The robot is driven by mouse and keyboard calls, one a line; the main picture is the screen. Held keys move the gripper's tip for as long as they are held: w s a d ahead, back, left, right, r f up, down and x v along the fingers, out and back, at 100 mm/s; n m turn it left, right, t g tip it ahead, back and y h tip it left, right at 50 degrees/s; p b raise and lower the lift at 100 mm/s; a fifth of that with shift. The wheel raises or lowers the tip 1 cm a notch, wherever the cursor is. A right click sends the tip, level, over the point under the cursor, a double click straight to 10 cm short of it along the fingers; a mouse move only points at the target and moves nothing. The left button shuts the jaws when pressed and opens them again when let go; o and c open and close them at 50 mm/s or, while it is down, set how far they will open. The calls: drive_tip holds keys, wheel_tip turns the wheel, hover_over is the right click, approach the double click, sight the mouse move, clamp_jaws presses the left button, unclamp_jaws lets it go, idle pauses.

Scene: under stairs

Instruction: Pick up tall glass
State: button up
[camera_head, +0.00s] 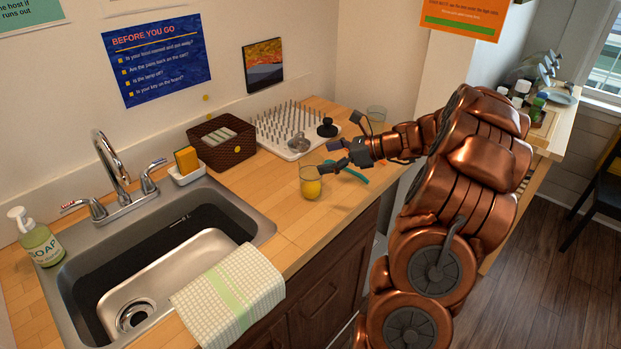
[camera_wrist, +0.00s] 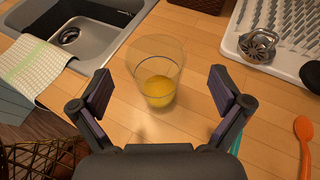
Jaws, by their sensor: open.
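A clear tall glass (camera_head: 311,183) with yellow liquid in its lower part stands upright on the wooden counter, right of the sink. In the wrist view the glass (camera_wrist: 156,75) stands ahead of and between my two fingers, with clear gaps on both sides. My gripper (camera_head: 332,158) is open and empty, reaching from the right just behind the glass in the head view. In the wrist view my gripper (camera_wrist: 162,95) shows both dark pads spread apart. Neither finger visibly touches the glass.
A white drying rack (camera_head: 285,127) holds a metal item (camera_wrist: 258,46) and a black item. A brown basket (camera_head: 222,142), sponge holder, and sink (camera_head: 255,226) with a draped towel (camera_head: 228,295) lie left. A teal utensil (camera_head: 355,175) and orange spoon (camera_wrist: 303,135) lie near my gripper.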

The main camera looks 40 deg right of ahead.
sight(311, 154)
drive_tip(key=shift+s+p+x, duration=0.25)
drive_tip(key=shift+p+x, duration=0.45)
drive_tip(key=shift+x, duration=1.6)
drive_tip(key=shift+a+f, duration=0.15)
drive_tip(key=shift+c, duration=0.3)
drive_tip(key=c, duration=1.8)
drive_tip(key=shift+r, duration=0.25)
drive_tip(key=shift+r+b, duration=0.6)
drive_tip(key=shift+r, duration=0.55)
drive_tip(key=s+d+r+b, duration=0.2)
drive_tip(key=s+b, duration=0.2)
drive_tip(key=s, duration=1.1)
drive_tip(key=shift+s, duration=0.3)
drive_tip(key=shift+s+r, duration=0.15)
